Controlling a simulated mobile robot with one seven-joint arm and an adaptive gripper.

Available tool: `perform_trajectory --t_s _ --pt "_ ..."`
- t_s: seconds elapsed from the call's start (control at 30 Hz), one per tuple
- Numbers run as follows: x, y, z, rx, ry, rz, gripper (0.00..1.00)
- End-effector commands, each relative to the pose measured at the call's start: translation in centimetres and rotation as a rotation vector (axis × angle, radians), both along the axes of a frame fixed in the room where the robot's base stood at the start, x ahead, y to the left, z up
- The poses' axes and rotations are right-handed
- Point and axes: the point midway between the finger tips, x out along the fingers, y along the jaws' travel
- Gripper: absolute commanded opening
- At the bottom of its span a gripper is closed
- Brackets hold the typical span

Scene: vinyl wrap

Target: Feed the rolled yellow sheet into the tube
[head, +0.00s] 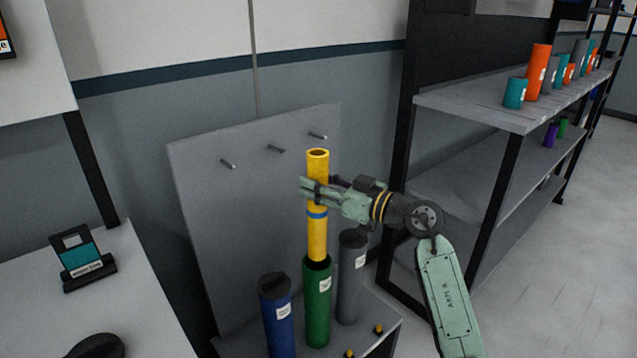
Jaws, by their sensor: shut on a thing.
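The rolled yellow sheet (317,235) stands upright, with a blue band around its middle. Its lower end is at the open mouth of the green tube (317,305) and appears to sit inside it; how deep is hidden. My gripper (312,190) is shut on the yellow roll near its top, reaching in from the right. A blue tube (277,318) stands to the left of the green one, and a grey tube (350,280) stands behind it to the right. Both have dark tops.
The tubes stand on a low grey stand (375,318) with small yellow knobs. Behind is a grey panel (215,215) with several pegs. A shelf (470,108) with coloured rolls is at right. A table (140,290) with a small display is at left.

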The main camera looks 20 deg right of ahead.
Motion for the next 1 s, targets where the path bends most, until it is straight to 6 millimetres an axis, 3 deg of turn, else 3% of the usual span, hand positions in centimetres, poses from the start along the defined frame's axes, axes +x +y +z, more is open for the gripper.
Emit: perform_trajectory --t_s 1.0 --pt "0.0 0.0 -5.2 0.001 0.000 -0.001 0.00"
